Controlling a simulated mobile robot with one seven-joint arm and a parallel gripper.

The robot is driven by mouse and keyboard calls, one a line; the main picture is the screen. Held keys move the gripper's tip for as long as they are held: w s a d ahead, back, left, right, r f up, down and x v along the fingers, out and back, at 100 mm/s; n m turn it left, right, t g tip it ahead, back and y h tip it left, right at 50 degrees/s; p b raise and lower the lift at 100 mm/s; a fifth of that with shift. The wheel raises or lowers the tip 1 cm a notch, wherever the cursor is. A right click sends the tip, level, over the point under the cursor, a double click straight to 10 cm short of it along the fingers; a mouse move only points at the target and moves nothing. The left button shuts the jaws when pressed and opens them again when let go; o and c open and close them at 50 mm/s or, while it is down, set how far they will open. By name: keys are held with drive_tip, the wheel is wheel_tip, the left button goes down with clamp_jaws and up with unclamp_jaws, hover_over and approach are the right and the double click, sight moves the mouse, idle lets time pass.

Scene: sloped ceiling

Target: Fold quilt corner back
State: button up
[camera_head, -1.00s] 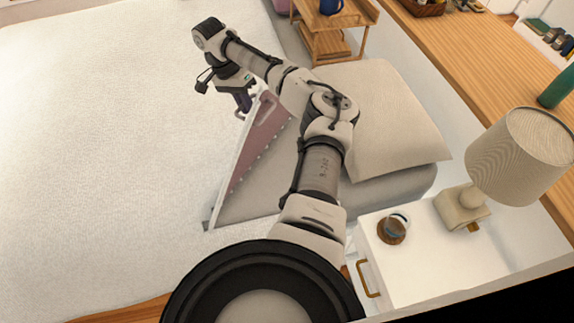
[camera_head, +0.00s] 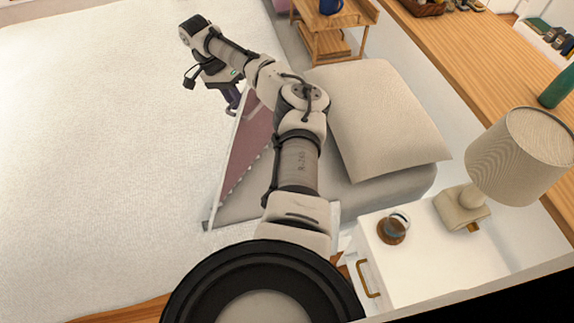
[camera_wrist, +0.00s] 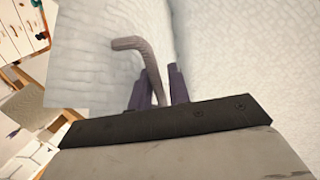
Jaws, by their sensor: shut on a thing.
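The white quilt (camera_head: 90,130) covers the bed at the left of the head view. Near the pillow its edge is lifted, showing a mauve underside (camera_head: 245,150) as a narrow triangle with a dotted edge. My gripper (camera_head: 232,108) is above the quilt at the upper end of this flap.
A beige pillow (camera_head: 385,120) lies right of my arm on the grey bedding (camera_head: 245,208). A wooden side table (camera_head: 335,40) stands at the back.

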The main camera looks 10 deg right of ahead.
drive_tip(key=shift+o, duration=0.6)
drive_tip(key=shift+w+a, duration=0.75)
drive_tip(key=shift+a, duration=0.3)
drive_tip(key=shift+f, duration=0.15)
